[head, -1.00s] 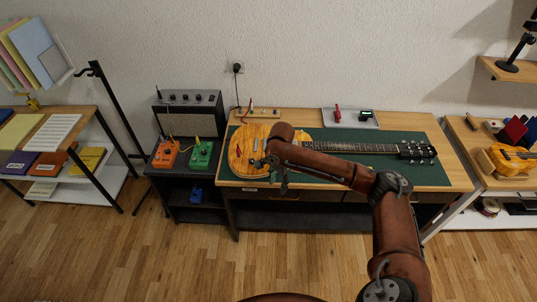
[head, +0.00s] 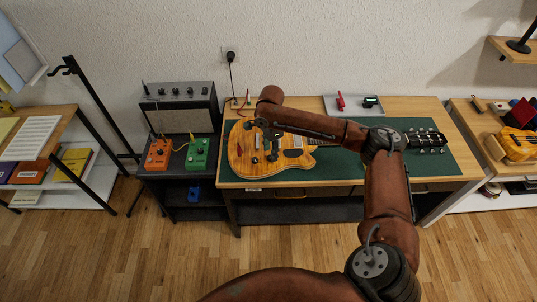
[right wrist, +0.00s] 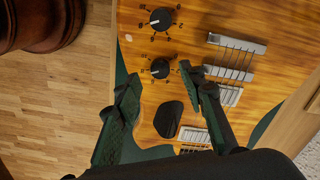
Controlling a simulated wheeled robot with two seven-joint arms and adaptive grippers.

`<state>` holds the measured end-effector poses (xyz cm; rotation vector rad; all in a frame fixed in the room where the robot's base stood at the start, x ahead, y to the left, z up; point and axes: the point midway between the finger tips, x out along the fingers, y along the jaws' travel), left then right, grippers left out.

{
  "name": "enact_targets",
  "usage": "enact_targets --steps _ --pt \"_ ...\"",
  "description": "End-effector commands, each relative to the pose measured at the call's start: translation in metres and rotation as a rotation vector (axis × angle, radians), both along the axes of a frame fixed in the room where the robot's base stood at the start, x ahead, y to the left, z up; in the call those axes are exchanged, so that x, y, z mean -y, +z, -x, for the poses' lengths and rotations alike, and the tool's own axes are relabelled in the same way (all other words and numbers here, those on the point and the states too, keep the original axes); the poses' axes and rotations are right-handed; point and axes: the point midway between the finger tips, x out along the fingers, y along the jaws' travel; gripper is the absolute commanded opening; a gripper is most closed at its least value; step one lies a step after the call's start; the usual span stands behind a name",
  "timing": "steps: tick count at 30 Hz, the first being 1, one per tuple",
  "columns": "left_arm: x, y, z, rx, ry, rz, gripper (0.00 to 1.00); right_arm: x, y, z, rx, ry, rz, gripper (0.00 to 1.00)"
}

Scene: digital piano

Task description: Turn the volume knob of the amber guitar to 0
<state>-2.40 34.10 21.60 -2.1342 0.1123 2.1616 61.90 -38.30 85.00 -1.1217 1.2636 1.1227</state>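The amber guitar (head: 292,172) lies flat on a green mat, its neck to the right. I cannot read which is volume. My right gripper (head: 267,146) is over the guitar body; in the wrist view its fingers (right wrist: 158,78) are open, one on each side of the lower knob, with nothing between them held. Whether they are at knob height is unclear. My left gripper is out of view.
The mat (head: 440,165) covers a wooden workbench (head: 420,108). A grey tray (head: 353,104) with small items stands at the back. An amplifier (head: 183,108) and orange (head: 158,153) and green (head: 198,153) pedals stand left. My right forearm crosses over the guitar neck.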

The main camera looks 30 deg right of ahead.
Motion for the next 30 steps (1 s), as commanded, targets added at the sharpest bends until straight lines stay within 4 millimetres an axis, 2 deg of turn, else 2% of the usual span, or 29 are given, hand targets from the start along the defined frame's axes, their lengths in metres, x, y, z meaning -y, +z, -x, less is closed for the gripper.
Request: enact_targets --steps 1,3,6,12,16,25,30 --pt "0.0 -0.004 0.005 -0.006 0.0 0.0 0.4 0.0 -0.01 0.0 -0.002 0.0 0.001 0.37" --pt "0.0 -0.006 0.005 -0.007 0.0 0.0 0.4 0.0 -0.017 0.0 -0.001 0.0 0.001 0.37" --pt "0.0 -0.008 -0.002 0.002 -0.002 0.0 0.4 0.0 -0.024 0.0 0.0 0.0 0.001 0.37" --pt "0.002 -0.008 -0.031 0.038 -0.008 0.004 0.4 -0.001 -0.026 -0.001 0.002 0.002 0.0 0.37" --pt "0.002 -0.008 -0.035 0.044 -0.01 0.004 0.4 -0.002 -0.026 -0.001 0.002 0.004 0.0 0.37" --pt "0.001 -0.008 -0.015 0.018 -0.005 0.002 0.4 -0.003 -0.026 -0.002 0.001 0.005 0.0 0.17" --pt "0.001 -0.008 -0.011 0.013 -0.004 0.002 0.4 -0.003 -0.026 -0.002 0.001 0.005 0.0 0.05"
